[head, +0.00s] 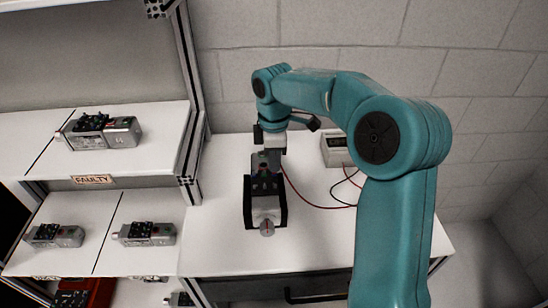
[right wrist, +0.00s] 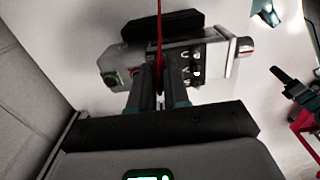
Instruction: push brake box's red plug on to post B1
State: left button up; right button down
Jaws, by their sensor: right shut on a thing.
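My right gripper (head: 267,160) points down over the servo (head: 266,208), which sits in a dark cradle (head: 248,205) on the white bench. In the right wrist view the gripper (right wrist: 160,100) is shut, with a red lead (right wrist: 159,30) rising from between its fingers. The red plug itself is hidden by the fingers. The pale brake box (head: 336,150) stands behind my right arm. My left gripper is not seen.
Red and black leads (head: 335,206) run across the bench to the box. A shelf rack at the left holds other servos (head: 103,131) and a FAULTY label (head: 92,180). The bench front (head: 225,255) is clear.

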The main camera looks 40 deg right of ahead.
jog(key=shift+f, duration=0.2)
dwell(0.6)
jog(key=c, duration=1)
grip_release()
notch_tip(320, 180, up, 6)
jog(key=p, duration=0.5)
jog(key=shift+f, duration=0.25)
jog(key=shift+r+p, duration=0.5)
jog(key=shift+r, duration=0.35)
